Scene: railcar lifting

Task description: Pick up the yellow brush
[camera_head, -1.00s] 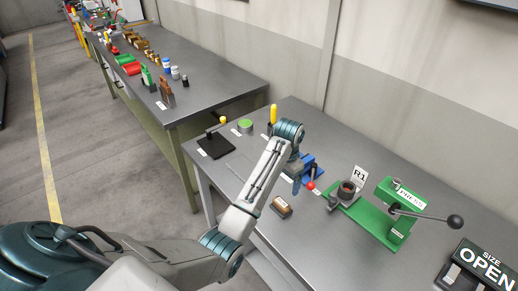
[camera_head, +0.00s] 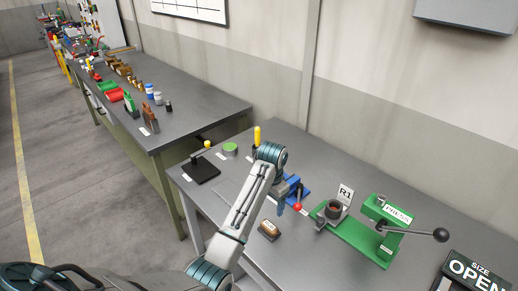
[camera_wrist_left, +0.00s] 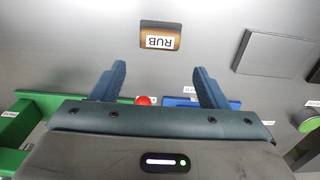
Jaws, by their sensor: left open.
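A slim upright yellow handle (camera_head: 257,135), the only brush-like yellow thing I see, stands at the back of the near bench, just behind my left wrist. Its lower part is hidden by the arm, so I cannot confirm it is the brush. My left gripper (camera_head: 289,197) is open and empty above the bench, beside a blue fixture with a red ball (camera_head: 297,207). In the left wrist view the gripper's two blue fingers (camera_wrist_left: 158,82) are spread apart. No yellow brush shows there. My right gripper is out of view.
A green press (camera_head: 375,240) stands right. A black stand with yellow knob (camera_head: 202,170) and a green disc (camera_head: 230,147) are left.

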